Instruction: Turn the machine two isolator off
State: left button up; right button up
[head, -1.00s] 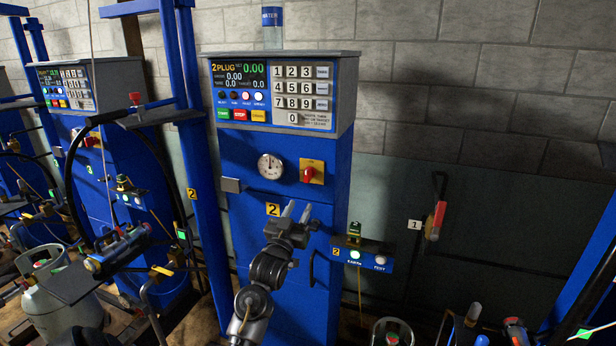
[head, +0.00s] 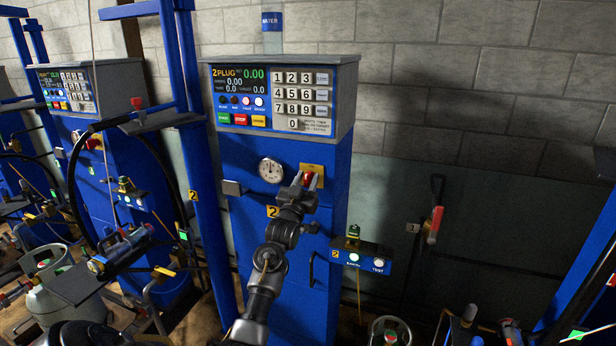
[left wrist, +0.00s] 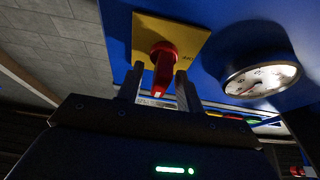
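The machine two isolator is a red rotary knob on a yellow plate (head: 315,169), on the front of the blue machine marked 2 (head: 240,160). In the head view my left gripper (head: 304,182) is in front of it and hides part of the knob. In the left wrist view the red knob (left wrist: 163,66) shows on its yellow plate (left wrist: 194,42). There my left gripper (left wrist: 158,92) is open, with one finger on each side of the knob's handle. Whether a finger touches it I cannot tell. My right gripper is not in view.
A round white gauge (head: 270,170) sits just left of the isolator. A keypad and display panel (head: 270,95) is above. A small earth and test box (head: 362,258) is at the lower right. A red-handled lever (head: 436,222) hangs on the wall to the right.

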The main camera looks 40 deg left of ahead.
pick_arm(q)
jog(key=shift+w+a+r, duration=0.1)
jog(key=shift+w, duration=0.15)
grip_shut()
